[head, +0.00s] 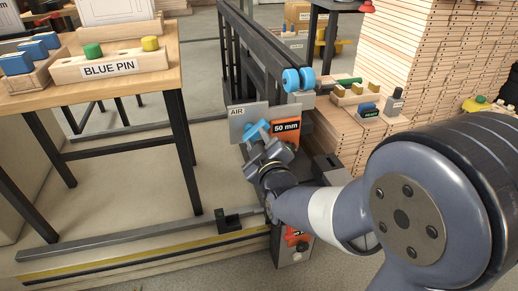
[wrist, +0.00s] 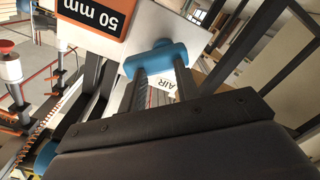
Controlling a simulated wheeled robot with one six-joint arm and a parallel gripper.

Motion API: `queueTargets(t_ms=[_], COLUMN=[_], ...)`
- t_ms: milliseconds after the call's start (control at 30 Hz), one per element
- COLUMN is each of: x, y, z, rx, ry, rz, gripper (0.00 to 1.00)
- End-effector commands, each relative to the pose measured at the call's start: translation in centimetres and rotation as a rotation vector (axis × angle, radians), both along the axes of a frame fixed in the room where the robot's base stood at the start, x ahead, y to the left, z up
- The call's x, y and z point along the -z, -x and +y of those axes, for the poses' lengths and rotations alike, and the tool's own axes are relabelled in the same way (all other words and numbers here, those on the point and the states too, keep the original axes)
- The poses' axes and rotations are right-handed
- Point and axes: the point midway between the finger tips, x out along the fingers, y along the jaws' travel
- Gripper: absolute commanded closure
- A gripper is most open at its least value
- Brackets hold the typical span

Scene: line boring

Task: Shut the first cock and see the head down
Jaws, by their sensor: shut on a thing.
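The first cock shows as a blue handle (head: 254,130) beside the grey AIR plate (head: 247,113). In the wrist view the blue handle (wrist: 157,62) lies across my fingertips, with the AIR lettering (wrist: 187,88) behind it. My gripper (head: 262,141) is shut on the blue handle; its two fingers also show in the wrist view (wrist: 160,72). The head carries an orange 50 mm label (head: 287,128), just right of the handle; the label appears upside down in the wrist view (wrist: 97,18). My arm hides much of the lower machine, and I cannot tell how high the head stands.
Stacked boards (head: 425,60) fill the right. A yellow-edged rail (head: 150,262) runs along the floor.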

Motion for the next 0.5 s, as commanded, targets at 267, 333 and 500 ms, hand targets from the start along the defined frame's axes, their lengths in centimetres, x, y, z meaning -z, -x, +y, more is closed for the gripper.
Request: queueTargets(t_ms=[267, 333, 500], x=[-0.84, -0.90, -0.94], y=[-0.92, -0.89, -0.82], z=[0.75, 0.86, 1.14], rx=[-0.002, -0.003, -0.004], ry=[0.245, 0.309, 0.460], rz=[-0.091, -0.110, -0.153], gripper=[0.95, 0.95, 0.96])
